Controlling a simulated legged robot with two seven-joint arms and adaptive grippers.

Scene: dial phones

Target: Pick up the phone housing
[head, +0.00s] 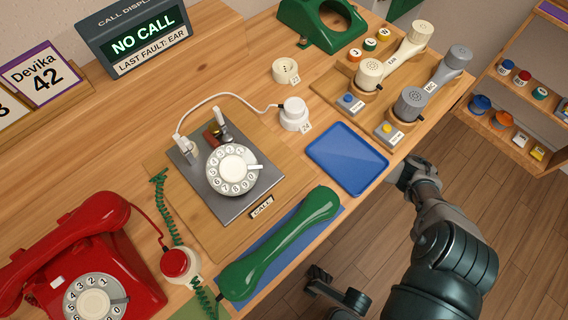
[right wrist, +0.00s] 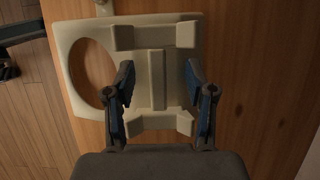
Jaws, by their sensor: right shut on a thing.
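A cream phone housing (right wrist: 157,100) shows in the right wrist view, with a round opening at its left and raised cradle prongs. My right gripper (right wrist: 158,76) has its blue-padded fingers on both sides of the housing's middle, shut on it. In the head view my right arm reaches to the table's right edge; its fingers and the cream housing cannot be made out there. A green housing (head: 301,38) with an oval opening stands at the back of the table. My left gripper is not in view.
A blue tray (head: 347,158) lies near the table's right edge. A rotary dial base (head: 206,205), green handset (head: 281,243) and red telephone (head: 105,252) occupy the front. Cream and grey parts stand on a wooden board (head: 325,88).

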